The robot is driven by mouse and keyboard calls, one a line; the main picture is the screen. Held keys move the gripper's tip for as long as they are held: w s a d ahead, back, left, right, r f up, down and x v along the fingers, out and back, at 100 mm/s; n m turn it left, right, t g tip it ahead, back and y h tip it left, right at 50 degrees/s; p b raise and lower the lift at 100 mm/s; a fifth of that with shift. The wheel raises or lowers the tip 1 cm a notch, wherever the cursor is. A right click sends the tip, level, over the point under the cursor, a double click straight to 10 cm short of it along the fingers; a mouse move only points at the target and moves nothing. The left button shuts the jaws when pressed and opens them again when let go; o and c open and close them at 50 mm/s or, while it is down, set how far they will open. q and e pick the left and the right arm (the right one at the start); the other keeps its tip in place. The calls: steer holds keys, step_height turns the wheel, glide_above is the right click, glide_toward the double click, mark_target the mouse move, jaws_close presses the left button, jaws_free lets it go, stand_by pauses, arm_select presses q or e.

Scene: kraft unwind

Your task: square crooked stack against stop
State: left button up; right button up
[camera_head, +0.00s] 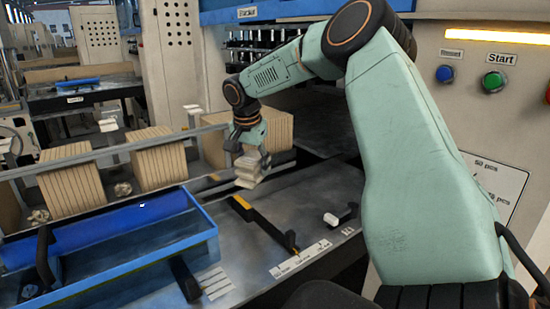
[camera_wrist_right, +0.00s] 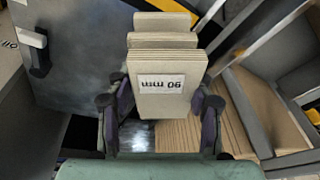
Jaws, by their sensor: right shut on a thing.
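My right gripper (camera_head: 250,148) is shut on a small crooked stack (camera_head: 247,176) of pale kraft pieces, its layers offset from one another. In the right wrist view the stack (camera_wrist_right: 168,72) sits between the two finger pads of my right gripper (camera_wrist_right: 162,112), with a "90 mm" label on its near face. Its layers step back unevenly away from the camera. A black and yellow bar (camera_head: 262,224), which may be the stop, lies on the metal table (camera_head: 325,190) right of and nearer than the stack. I cannot tell whether the stack touches the table. My left gripper is not in view.
A blue tray (camera_head: 190,247) fills the left front. Brown kraft bundles (camera_head: 72,190) stand behind a rail (camera_head: 110,150). A small white-topped black item (camera_head: 333,219) and a white marked strip (camera_head: 300,259) are on the table's right part. Bare metal lies between.

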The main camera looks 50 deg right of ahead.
steer(key=w+a+f+m, duration=0.1)
steer(key=a+f+m, duration=0.1)
steer(key=a, duration=0.1)
steer(key=w+a+f+m+g, duration=0.1)
steer(key=a+f+m, duration=0.1)
steer(key=a, duration=0.2)
steer(key=w+a+f+m+g, duration=0.1)
steer(key=a+f, duration=0.1)
steer(key=a, duration=0.1)
steer(key=shift+w+a+f+m, duration=0.15)
steer(key=shift+w+a+m, duration=0.15)
steer(key=shift+m, duration=0.1)
steer(key=shift+s+a+f+b, duration=0.1)
steer(key=shift+a+f+b, duration=0.1)
steer(key=shift+f+b, duration=0.25)
steer(key=shift+b+x, duration=1)
steer(key=shift+x, duration=0.25)
steer(key=shift+a+f, duration=0.25)
steer(key=shift+f, duration=0.4)
steer(key=shift+s+d+p, duration=0.1)
steer(key=shift+d+p, duration=0.35)
steer(key=shift+d, duration=0.55)
steer(key=shift+p, duration=0.35)
stand_by(1.2)
steer(key=shift+a, duration=0.1)
stand_by(0.6)
steer(key=shift+f, duration=0.1)
